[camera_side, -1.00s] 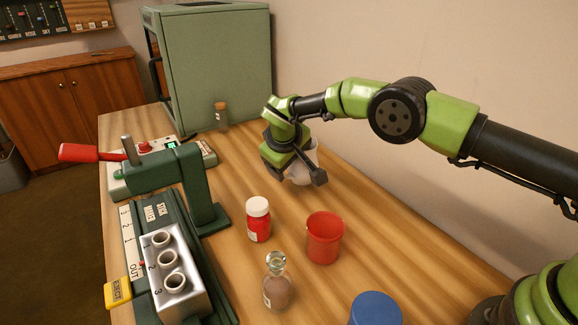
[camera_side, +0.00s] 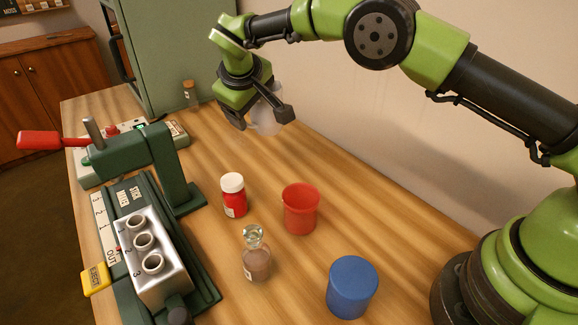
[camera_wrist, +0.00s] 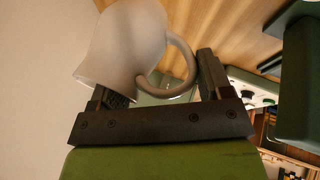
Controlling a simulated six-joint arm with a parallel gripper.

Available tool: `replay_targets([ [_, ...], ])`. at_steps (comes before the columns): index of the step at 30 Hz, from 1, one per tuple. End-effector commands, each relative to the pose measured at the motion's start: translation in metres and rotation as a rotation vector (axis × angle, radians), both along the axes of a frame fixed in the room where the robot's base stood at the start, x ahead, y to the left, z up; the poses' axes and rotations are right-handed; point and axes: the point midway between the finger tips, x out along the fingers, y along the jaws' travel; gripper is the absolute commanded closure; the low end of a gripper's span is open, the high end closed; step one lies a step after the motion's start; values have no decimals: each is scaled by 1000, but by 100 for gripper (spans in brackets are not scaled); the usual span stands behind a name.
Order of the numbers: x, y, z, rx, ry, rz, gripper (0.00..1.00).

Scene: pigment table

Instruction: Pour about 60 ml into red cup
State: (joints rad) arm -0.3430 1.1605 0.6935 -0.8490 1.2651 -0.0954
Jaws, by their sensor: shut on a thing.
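The red cup (camera_side: 301,212) stands upright and open on the table, in the middle of the side view. My gripper (camera_side: 262,112) is behind it and to its left, near the wall. The gripper is shut on a pale grey-white pitcher (camera_side: 267,122), mostly hidden behind the fingers in the side view. In the wrist view the pitcher (camera_wrist: 128,45) shows its body, with its looped handle at the right, between my fingers. What is inside the pitcher and inside the red cup cannot be seen.
A blue container (camera_side: 351,288) stands in front of the red cup. A red jar with a white lid (camera_side: 234,196) and a glass bottle (camera_side: 256,258) stand to its left. A green press (camera_side: 150,165) with a metal block is at the left. A corked vial (camera_side: 190,94) stands behind.

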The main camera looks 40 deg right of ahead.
Motion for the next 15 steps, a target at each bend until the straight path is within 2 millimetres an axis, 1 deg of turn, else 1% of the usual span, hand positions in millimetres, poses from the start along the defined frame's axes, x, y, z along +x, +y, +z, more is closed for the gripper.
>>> replay_targets([
  [1, -7, 14, 4, 1, 1, 16, 69],
  [5, -31, 51, 10, 7, 8, 48, 69],
  [6, -41, 63, 11, 8, 10, 59, 70],
  [8, -56, 79, 14, 9, 14, 76, 70],
  [9, -67, 90, 16, 10, 16, 89, 70],
  [11, -85, 106, 18, 11, 18, 107, 70],
  [12, -98, 116, 20, 10, 20, 118, 70],
  [14, -118, 129, 23, 10, 21, 138, 70],
  [15, -132, 136, 24, 11, 22, 151, 70],
])
